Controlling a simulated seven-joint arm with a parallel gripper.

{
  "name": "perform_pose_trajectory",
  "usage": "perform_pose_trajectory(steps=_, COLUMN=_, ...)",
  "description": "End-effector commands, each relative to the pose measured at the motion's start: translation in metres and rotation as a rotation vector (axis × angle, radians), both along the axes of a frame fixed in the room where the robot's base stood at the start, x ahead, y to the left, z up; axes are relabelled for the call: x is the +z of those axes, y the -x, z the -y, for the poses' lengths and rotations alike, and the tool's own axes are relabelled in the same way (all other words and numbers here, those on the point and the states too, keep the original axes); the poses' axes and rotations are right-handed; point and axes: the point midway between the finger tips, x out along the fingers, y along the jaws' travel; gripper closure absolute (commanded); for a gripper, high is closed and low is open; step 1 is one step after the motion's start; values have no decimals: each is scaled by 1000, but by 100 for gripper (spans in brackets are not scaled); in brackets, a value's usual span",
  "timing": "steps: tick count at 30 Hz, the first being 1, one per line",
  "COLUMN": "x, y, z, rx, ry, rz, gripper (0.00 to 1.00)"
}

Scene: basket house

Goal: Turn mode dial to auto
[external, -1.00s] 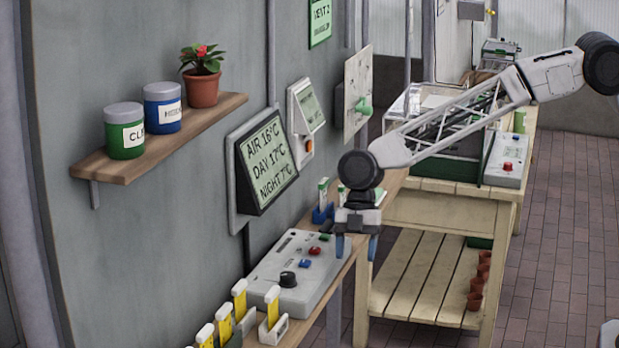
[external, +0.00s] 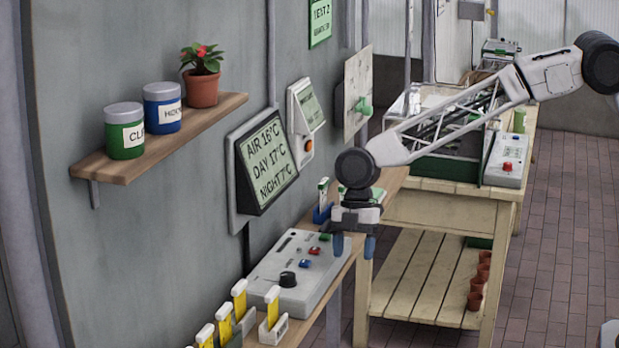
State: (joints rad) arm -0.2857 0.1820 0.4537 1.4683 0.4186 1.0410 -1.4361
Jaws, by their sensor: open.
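The black mode dial (external: 288,279) sits on the near part of a grey control box (external: 262,272) on the narrow wooden shelf along the wall. Its pointer and markings are too small to read. A blue button (external: 314,250) and a red button lie further back on the box. My gripper (external: 354,246) points down with its two blue-tipped fingers apart and nothing between them. In the picture it is to the right of and above the dial, clear of it, near the box's far right end.
Yellow-and-white tags (external: 272,306) in holders stand at the shelf's near end. A wall display (external: 267,160) hangs behind the box. A blue holder (external: 322,212) stands beyond the box. A wooden bench (external: 440,210) stands at the right.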

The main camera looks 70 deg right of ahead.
Motion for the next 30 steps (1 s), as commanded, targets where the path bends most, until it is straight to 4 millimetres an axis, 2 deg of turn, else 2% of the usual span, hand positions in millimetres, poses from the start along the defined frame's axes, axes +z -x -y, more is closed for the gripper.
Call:
perform_pose_trajectory(steps=15, x=12, y=-57, z=-23, rx=-553, ry=170, rz=-153, gripper=37)
perform_pose_trajectory(steps=30, x=20, y=-111, z=-45, rx=-1158, ry=303, rz=-214, gripper=37)
